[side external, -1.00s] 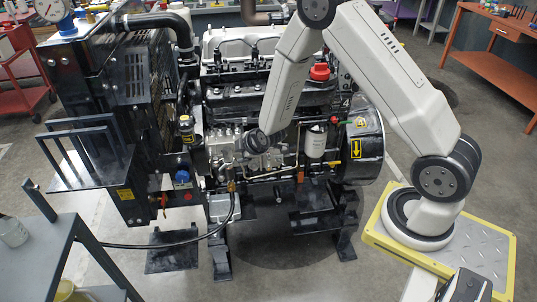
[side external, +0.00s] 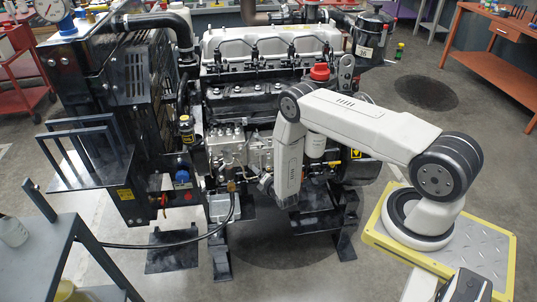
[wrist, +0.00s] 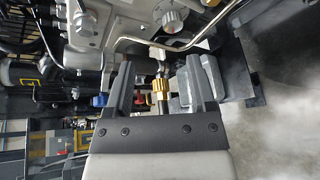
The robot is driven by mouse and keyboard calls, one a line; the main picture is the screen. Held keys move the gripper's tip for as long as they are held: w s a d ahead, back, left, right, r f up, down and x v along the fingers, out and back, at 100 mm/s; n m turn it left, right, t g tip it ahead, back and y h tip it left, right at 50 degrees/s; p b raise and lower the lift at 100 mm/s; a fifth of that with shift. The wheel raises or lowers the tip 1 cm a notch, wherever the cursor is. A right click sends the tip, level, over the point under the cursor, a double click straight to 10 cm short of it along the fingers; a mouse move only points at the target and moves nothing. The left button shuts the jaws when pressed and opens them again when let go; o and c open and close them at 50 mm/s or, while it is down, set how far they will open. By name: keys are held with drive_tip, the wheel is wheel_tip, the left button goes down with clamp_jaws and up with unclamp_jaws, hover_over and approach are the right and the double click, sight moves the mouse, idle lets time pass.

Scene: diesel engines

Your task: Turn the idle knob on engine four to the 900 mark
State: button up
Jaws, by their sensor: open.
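Engine four (side external: 270,55) stands in the middle of the side view. In the wrist view a round grey knob-like part (wrist: 172,21) sits on its pale metal housing (wrist: 112,22); I cannot confirm it is the idle knob, and no 900 mark is legible. My gripper (wrist: 165,68) is open, its dark fingers apart. The knob-like part lies beyond the fingertips, near the top edge of the view. A brass fitting (wrist: 161,92) shows in the gap between the fingers; I cannot tell its depth. In the side view my arm covers part of the engine's front, and the fingers are not clear.
A bent metal pipe (wrist: 195,44) crosses in front of the fingertips. A black hose (side external: 185,243) runs from the engine's lower front toward a grey cart (side external: 75,235) at the left. A red cap (side external: 320,72) tops the engine. Open floor (side external: 300,260) lies in front.

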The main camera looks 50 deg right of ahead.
drive_tip(key=shift+s+d+f+n, duration=0.25)
drive_tip(key=shift+s+f+n, duration=0.3)
drive_tip(key=shift+f, duration=0.2)
drive_tip(key=shift+w+d, duration=0.1)
drive_tip(key=x, duration=0.7)
drive_tip(key=shift+w, duration=0.2)
drive_tip(key=shift+d+r, duration=0.1)
drive_tip(key=shift+d, duration=0.05)
clamp_jaws()
